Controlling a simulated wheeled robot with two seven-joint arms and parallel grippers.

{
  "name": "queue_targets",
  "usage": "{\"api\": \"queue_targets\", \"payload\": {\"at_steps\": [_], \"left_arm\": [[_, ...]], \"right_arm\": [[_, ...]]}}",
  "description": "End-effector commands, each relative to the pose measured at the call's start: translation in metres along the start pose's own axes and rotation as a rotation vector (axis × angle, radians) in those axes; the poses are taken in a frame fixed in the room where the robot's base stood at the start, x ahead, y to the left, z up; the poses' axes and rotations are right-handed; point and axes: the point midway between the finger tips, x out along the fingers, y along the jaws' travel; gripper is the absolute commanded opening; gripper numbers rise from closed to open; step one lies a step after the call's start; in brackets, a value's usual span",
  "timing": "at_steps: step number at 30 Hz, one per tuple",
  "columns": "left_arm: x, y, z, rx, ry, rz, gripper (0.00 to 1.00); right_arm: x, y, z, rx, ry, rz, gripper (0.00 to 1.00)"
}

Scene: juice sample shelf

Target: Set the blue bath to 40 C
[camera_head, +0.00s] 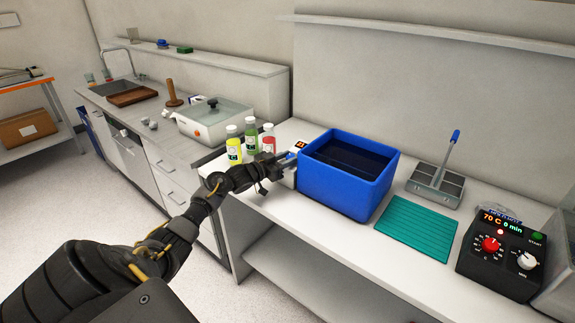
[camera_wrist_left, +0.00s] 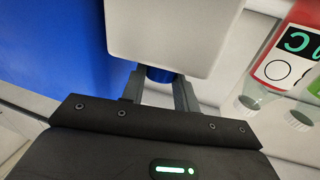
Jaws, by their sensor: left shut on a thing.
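The blue bath (camera_head: 345,195) is an open square tub with dark liquid inside, standing on the white bench. A white control box (camera_head: 289,178) with a small dark display (camera_head: 300,145) sits at its left side; the orange digits are too small to read. My left gripper (camera_head: 286,161) is at the front of this box. In the left wrist view my gripper (camera_wrist_left: 160,88) is shut on a blue knob (camera_wrist_left: 159,74), mostly hidden under the white box (camera_wrist_left: 170,35). The bath's blue wall (camera_wrist_left: 55,50) shows beside it. My right gripper is not in view.
Three bottles with yellow, green and red juice (camera_head: 251,137) stand close left of my gripper. Right of the bath lie a green mat (camera_head: 417,227), a grey divided tray (camera_head: 435,185) and a black control unit (camera_head: 497,260) reading 70 C, 0 min. A lidded white pan (camera_head: 213,120) stands farther left.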

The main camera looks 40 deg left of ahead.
Motion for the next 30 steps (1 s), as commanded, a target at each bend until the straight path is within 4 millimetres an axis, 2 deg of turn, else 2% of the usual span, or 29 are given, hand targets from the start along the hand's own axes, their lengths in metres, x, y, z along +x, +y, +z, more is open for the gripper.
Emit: {"api": "queue_targets", "payload": {"at_steps": [1, 6, 21, 22, 23, 30], "left_arm": [[0.0001, -0.0018, 0.0028, 0.008, 0.0, 0.017, 0.07], [0.0003, -0.0017, 0.0011, 0.02, 0.001, 0.065, 0.07], [0.0003, -0.0013, -0.0002, 0.023, 0.0, 0.084, 0.07], [0.0003, -0.0013, -0.0002, 0.023, 0.0, 0.084, 0.34], [0.0003, -0.0013, -0.0002, 0.023, 0.0, 0.084, 0.38], [0.0003, -0.0012, -0.0002, 0.023, 0.0, 0.084, 0.39]], "right_arm": [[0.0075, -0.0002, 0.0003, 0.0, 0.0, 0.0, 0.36], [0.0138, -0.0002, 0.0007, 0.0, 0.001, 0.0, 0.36], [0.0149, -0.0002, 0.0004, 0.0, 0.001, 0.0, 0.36], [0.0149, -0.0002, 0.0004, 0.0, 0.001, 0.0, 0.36], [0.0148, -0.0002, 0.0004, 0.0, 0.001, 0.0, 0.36], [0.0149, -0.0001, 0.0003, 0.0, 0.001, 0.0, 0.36]]}}
